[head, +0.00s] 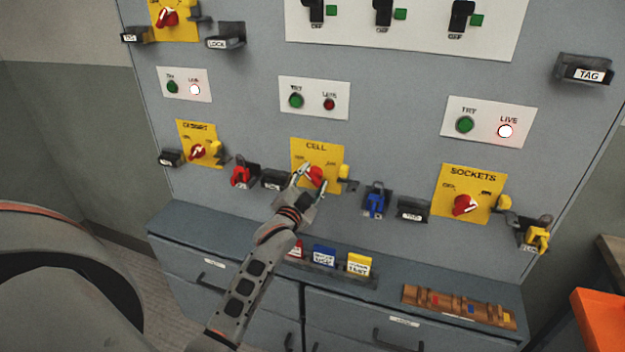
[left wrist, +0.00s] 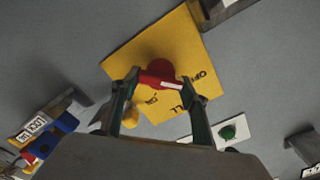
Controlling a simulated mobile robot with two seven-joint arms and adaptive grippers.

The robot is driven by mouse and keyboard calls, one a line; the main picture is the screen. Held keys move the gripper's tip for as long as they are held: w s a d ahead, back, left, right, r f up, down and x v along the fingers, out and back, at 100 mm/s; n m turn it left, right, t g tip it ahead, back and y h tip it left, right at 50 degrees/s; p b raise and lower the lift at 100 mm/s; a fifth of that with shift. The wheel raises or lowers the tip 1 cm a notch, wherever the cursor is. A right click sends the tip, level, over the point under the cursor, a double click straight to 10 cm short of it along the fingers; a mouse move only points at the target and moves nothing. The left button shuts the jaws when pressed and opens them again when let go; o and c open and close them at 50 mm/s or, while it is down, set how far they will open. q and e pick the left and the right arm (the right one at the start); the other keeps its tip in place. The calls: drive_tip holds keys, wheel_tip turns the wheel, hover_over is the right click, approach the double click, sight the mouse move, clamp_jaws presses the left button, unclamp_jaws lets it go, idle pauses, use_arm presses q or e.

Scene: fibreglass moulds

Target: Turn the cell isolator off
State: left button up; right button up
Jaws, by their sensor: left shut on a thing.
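The cell isolator is a yellow plate (head: 328,154) marked CELL with a red rotary handle (head: 316,175), at the middle of the grey panel. My left gripper (head: 309,183) is at the handle, one finger on each side, shut on it. In the left wrist view the yellow plate (left wrist: 195,50) appears turned over, with the red handle (left wrist: 157,76) between the fingertips of the gripper (left wrist: 160,88). A white mark lies along the handle; the gripper partly hides the plate's lettering, so I cannot tell the exact setting. My right gripper is not in view.
The sockets isolator (head: 467,192) is to the right and another yellow isolator (head: 200,143) to the left. A red padlock (head: 241,176) and a blue padlock (head: 376,200) hang either side. A drawer cabinet (head: 180,232) with tags and a wooden rack (head: 458,307) stands below.

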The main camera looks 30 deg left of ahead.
use_arm(q)
drive_tip(key=o, duration=1.1)
drive_tip(key=shift+s, duration=0.15)
drive_tip(key=v, duration=1.1)
drive_tip(key=shift+s+f, duration=0.1)
drive_tip(key=shift+s, duration=0.3)
drive_tip(key=shift+d, duration=0.1)
drive_tip(key=s+d+f+g+h, duration=0.2)
drive_tip(key=s+d+f, duration=0.4)
drive_tip(key=f, duration=0.3)
drive_tip(key=s+d+f+n+g+h, duration=0.1)
drive_tip(key=s+d+f+g+h, duration=0.1)
drive_tip(key=s+d+f, duration=0.3)
drive_tip(key=s+d+f+n+g+h, duration=0.1)
drive_tip(key=s+d+f, duration=0.5)
drive_tip(key=s+f, duration=0.6)
drive_tip(key=shift+s+d+f+g+h, duration=0.15)
drive_tip(key=shift+f+g+h, duration=0.3)
drive_tip(key=shift+f, duration=0.3)
drive_tip(key=shift+d+f+g+h, duration=0.15)
drive_tip(key=shift+f+g+h, duration=0.1)
drive_tip(key=shift+f+g, duration=0.45)
